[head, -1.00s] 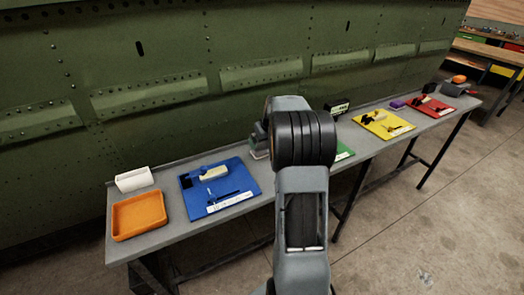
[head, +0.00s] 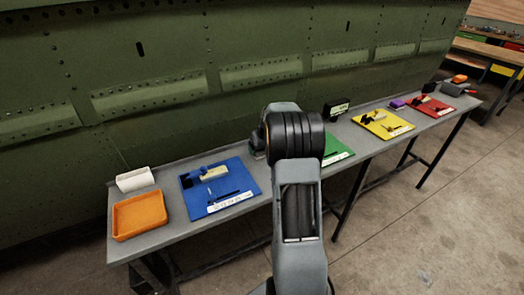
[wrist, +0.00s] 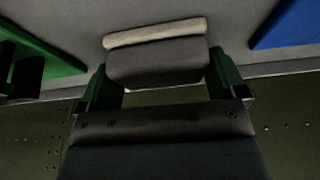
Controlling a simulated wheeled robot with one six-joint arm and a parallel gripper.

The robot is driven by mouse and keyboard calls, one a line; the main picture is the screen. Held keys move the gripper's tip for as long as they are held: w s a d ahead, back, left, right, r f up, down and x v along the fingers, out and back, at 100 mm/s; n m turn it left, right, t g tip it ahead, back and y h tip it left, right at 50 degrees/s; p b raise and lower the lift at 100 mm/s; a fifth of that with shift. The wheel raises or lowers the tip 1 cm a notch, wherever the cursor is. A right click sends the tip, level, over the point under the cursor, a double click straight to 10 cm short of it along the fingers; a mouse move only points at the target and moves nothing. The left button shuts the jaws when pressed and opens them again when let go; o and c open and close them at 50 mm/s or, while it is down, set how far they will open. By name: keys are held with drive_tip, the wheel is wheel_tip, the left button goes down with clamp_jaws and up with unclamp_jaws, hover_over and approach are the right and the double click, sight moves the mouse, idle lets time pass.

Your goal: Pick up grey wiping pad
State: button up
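The grey wiping pad (wrist: 156,64) shows in the wrist view as a dark grey block with a pale beige layer along its far side. My gripper (wrist: 160,72) has a green finger close against each side of the pad, with no clear gap, and looks shut on it. The table shows behind the pad; whether the pad touches it I cannot tell. In the head view my arm hides most of the gripper and the pad, near the table between the blue and green mats.
The grey table (head: 172,228) runs along the green fuselage panel (head: 200,60). On it are an orange tray (head: 140,214), a white holder (head: 135,180), a blue mat (head: 235,175), a green mat (head: 334,150), a black box (head: 336,108), a yellow mat (head: 398,125) and a red mat (head: 436,108).

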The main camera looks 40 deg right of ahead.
drive_tip(key=shift+c, duration=0.6)
drive_tip(key=shift+r, duration=0.55)
wheel_tip(320, 180, up, 2)
drive_tip(key=shift+r, duration=0.2)
drive_tip(key=s+d+r, duration=0.6)
drive_tip(key=d+r, duration=0.3)
drive_tip(key=d, duration=0.3)
drive_tip(key=shift+s+d+r, duration=0.2)
drive_tip(key=shift+s+r, duration=0.05)
